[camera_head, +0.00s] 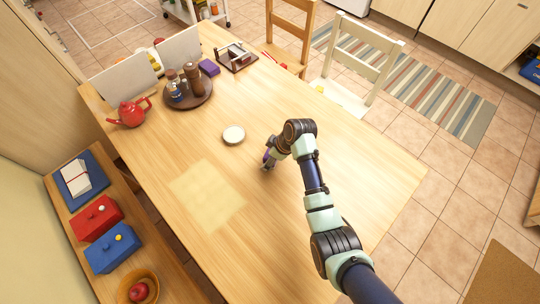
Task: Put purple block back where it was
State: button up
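My gripper (267,163) is low over the middle of the wooden table, pointing down.
A white round dish (233,135) is just left of my gripper. A pale square patch (207,195) lies on the bare table in front. A red teapot (130,112), a dark tray (201,98) with bottles and a wooden holder (236,57) stand farther back. Chairs line the right side.

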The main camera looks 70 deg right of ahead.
jog(key=p+v, duration=0.2)
jog(key=v, duration=1)
jog(key=shift+r, duration=0.2)
jog(key=w+a+r+t+h, duration=0.1)
jog(key=w+a+r, duration=0.2)
jog(key=w+a, duration=0.35)
jog(key=w+a+r+t, duration=0.2)
jog(key=w+a+r, duration=0.1)
jog(key=a, duration=0.6)
jog(key=w+a+r+t+h, duration=0.1)
jog(key=w+a+r, duration=0.1)
jog(key=w+a, duration=0.45)
jog(key=s+a+r+t+y, duration=0.1)
jog(key=s+a+r+t, duration=0.1)
jog(key=a+r, duration=0.5)
jog(key=s+a+r+t+y, duration=0.1)
jog(key=s+a+r+t, duration=0.1)
jog(key=a, duration=1)
notch_tip(320, 180, up, 19)
jog(key=p, duration=1.9)
jog(key=shift+d, duration=0.2)
jog(key=shift+w+r, duration=0.1)
jog(key=shift+r, duration=0.05)
